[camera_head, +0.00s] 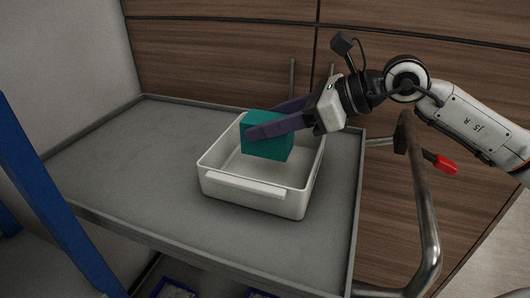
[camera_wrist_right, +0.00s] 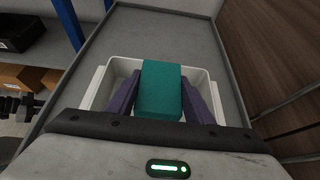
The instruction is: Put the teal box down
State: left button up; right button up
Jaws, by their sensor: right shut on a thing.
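The teal box (camera_head: 266,147) is held between the purple fingers of my right gripper (camera_head: 272,121). It is over the white open tray (camera_head: 254,190), within its outline in the head view. I cannot tell whether the box touches the tray's floor. In the right wrist view the teal box (camera_wrist_right: 161,90) sits between both fingers of my right gripper (camera_wrist_right: 160,96), with the rim of the white tray (camera_wrist_right: 94,88) around them. My left gripper does not show.
The tray stands on a grey cart top (camera_head: 135,165) with a raised edge. The cart top is bare to the left of the tray. A metal handle (camera_head: 424,215) is at the right. A blue post (camera_head: 45,195) stands at the left, and a wood-panelled wall (camera_head: 210,55) is behind.

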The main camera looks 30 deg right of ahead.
aim_at(268, 146)
jog(key=shift+f, duration=0.8)
notch_tip(268, 146, down, 3)
jog(key=shift+f+b, duration=0.1)
jog(key=shift+b, duration=0.25)
jog(key=shift+f, duration=0.2)
jog(key=o, duration=1.2)
